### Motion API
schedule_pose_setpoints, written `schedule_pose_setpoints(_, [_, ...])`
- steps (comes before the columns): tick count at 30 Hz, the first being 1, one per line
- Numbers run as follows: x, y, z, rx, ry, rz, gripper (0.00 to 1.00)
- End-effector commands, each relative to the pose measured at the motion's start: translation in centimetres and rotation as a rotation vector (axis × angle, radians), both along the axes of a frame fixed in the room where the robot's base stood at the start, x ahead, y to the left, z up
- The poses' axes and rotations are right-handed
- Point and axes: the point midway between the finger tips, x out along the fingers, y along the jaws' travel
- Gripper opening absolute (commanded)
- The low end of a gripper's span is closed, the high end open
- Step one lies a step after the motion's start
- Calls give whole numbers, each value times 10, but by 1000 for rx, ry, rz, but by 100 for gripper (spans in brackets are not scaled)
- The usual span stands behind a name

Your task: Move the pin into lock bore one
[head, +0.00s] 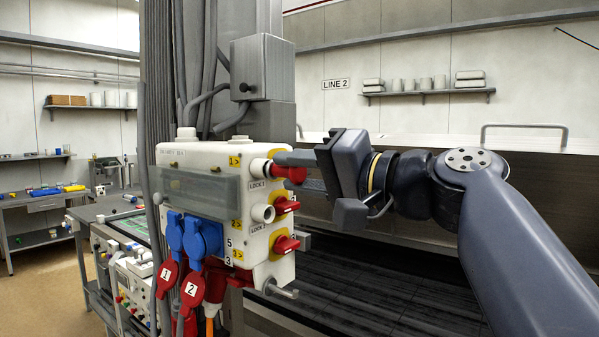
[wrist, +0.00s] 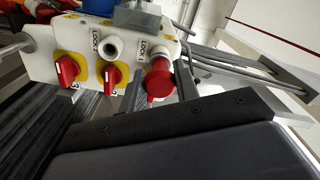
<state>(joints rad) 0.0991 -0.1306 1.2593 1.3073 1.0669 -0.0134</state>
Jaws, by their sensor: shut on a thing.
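The red pin (head: 290,173) is at the upper white bore (head: 259,167) on the side of the white box. It also shows in the wrist view (wrist: 158,82), where its red head lies in front of the bore's collar and hides its shaft. How deep the shaft sits cannot be seen. My gripper (head: 288,170) comes from the right with its grey fingers on either side of the red head, shut on it. A second white bore (head: 263,213) below is empty; it shows in the wrist view (wrist: 110,46).
Two red rotary switches (head: 286,205) (head: 286,244) on yellow plates stick out below the pin. Blue plugs (head: 203,236) and red numbered plugs (head: 193,290) hang at the box front. A steel hood with a handle (head: 524,127) stands behind my arm.

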Motion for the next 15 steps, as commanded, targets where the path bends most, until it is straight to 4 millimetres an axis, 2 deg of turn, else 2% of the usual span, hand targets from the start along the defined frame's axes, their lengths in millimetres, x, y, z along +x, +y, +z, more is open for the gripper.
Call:
schedule_pose_setpoints(8, [4,5,0,0,0,1,0])
schedule_pose_setpoints(9, [4,5,0,0,0,1,33])
schedule_pose_setpoints(15, [4,5,0,0,0,0,50])
